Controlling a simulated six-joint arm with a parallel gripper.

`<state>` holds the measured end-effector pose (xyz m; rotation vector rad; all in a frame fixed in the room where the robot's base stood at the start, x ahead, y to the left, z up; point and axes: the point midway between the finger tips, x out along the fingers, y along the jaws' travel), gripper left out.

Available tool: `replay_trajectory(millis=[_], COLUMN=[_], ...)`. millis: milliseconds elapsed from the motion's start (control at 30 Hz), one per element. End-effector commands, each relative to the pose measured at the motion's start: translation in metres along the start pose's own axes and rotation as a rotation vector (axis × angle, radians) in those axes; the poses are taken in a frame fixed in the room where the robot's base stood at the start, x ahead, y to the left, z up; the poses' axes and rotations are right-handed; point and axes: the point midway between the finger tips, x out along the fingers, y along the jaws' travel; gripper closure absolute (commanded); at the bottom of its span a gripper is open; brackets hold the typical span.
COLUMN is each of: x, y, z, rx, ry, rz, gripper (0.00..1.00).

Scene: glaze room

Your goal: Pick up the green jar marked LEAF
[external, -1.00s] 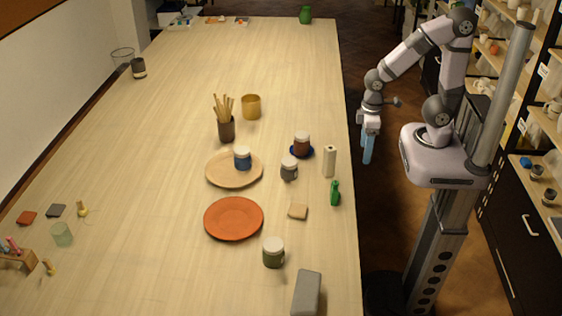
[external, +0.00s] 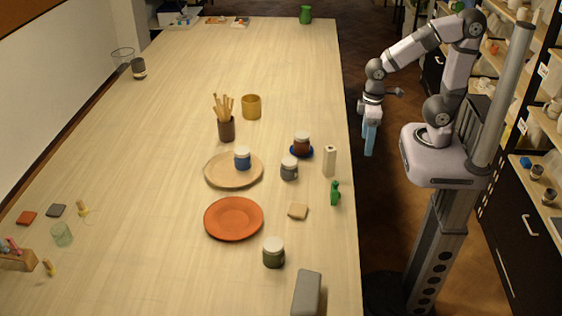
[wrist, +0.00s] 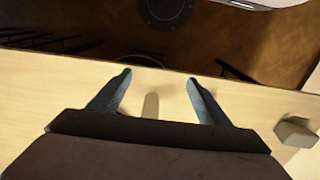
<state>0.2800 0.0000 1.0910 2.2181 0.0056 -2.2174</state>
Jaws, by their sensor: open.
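A squat olive-green jar (external: 273,254) with a pale lid stands upright near the front right of the table in the external view. No lettering on it is readable. My gripper (external: 370,152) hangs beyond the table's right edge, well apart from the jar and farther up the picture. In the wrist view its two blue-grey fingers (wrist: 158,78) are spread, with nothing held between them. The green jar is not recognisable in the wrist view.
Near the jar are an orange plate (external: 234,218), a grey block (external: 307,292) and a small tan block (external: 298,211). The far table is mostly clear.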

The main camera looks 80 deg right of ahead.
Motion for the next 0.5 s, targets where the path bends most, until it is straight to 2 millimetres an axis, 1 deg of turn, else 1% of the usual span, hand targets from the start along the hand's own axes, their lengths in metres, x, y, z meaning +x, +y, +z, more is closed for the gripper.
replay_trajectory(millis=[33,67,100,267,367,467,500], x=[-0.009,-0.014,-0.014,-0.007,-0.006,-0.005,-0.005], y=[0.000,0.000,-0.005,-0.041,-0.067,-0.101,-0.117], z=[-0.001,-0.001,-0.005,-0.043,-0.069,-0.098,-0.111], rx=[0.000,0.000,-0.012,-0.080,-0.123,-0.171,-0.190], ry=[0.007,0.007,0.016,0.116,0.192,0.285,0.328], rz=[0.000,0.000,-0.009,-0.075,-0.120,-0.170,-0.192], gripper=[0.29,0.29,0.29,0.29,0.29,0.29,0.29])
